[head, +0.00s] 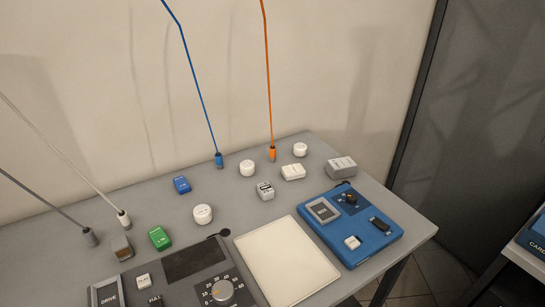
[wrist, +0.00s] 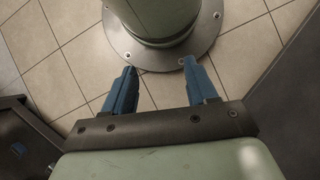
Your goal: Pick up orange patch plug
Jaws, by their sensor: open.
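The orange patch plug (head: 272,154) stands on the grey table near its back edge, with an orange cable rising from it. A blue patch plug (head: 219,160) with a blue cable stands to its left. A white plug (head: 123,218) and a grey plug (head: 90,237) stand at the left, each with its own cable. My gripper (wrist: 162,88) shows only in the wrist view, with two blue fingers apart and nothing between them. It points at a tiled floor and a round metal base plate, away from the table. No plug shows in the wrist view.
White round pieces (head: 247,168) and small blocks lie around the orange plug. A blue device (head: 350,225), a white pad (head: 287,262) and a dark panel with a knob (head: 222,290) fill the front of the table (head: 225,205). The cables rise above the table.

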